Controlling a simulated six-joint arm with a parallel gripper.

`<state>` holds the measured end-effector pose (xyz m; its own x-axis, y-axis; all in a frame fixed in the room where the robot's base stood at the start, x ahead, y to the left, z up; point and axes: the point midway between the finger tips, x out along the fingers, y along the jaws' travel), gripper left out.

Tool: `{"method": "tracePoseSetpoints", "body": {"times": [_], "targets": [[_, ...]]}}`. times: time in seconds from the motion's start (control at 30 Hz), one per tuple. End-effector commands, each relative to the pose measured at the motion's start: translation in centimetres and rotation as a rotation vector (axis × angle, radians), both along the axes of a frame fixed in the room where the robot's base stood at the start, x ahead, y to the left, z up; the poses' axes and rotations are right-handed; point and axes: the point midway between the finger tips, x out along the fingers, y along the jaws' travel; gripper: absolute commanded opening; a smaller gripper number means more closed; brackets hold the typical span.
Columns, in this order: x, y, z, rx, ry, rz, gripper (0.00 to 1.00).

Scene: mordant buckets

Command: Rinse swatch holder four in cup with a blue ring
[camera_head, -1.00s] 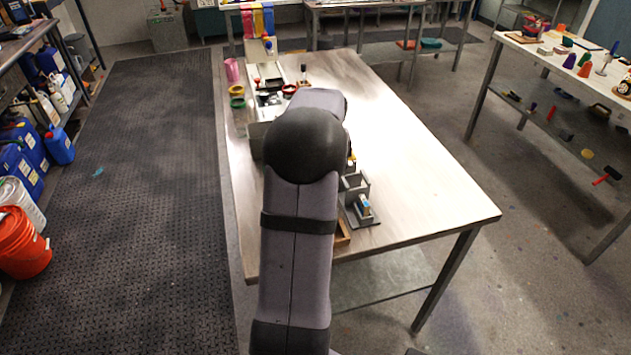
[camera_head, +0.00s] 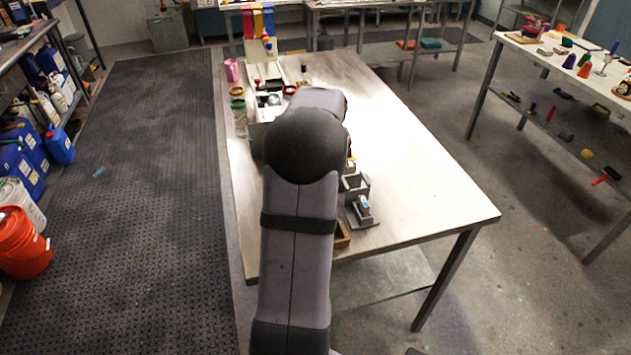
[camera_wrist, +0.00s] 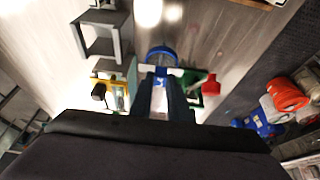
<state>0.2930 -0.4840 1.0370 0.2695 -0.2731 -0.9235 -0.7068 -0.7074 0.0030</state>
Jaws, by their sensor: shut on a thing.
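In the wrist view, my gripper (camera_wrist: 160,104) is shut on a pale, narrow piece (camera_wrist: 158,100), which looks like a swatch holder. Its number cannot be read. A cup with a blue ring (camera_wrist: 162,53) shows just beyond the fingertips. The held piece overlaps the ring's near side in the picture, and I cannot tell whether it is inside the cup or above it. In the head view, my arm hides the gripper and the blue-ringed cup.
A grey rack (camera_head: 354,187) stands on the table right of my arm, with a wooden tray (camera_head: 342,234) in front. Ringed cups (camera_head: 238,104) and a pink cup (camera_head: 232,70) stand along the left edge. The table's right half is clear. A grey bracket (camera_wrist: 101,40) is near my gripper.

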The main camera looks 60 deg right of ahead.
Motion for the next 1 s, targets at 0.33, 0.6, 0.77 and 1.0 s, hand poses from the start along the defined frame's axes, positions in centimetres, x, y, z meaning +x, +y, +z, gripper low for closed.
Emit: {"method": "tracePoseSetpoints", "body": {"times": [0.33, 0.6, 0.77, 1.0], "targets": [[0.00, 0.02, -0.64, 0.000, 0.000, 0.000, 0.00], [0.00, 0.00, -0.24, 0.000, 0.000, 0.000, 0.00], [0.01, -0.01, 0.16, 0.000, 0.000, 0.000, 0.00], [0.00, 0.00, 0.22, 0.000, 0.000, 0.000, 0.00]]}}
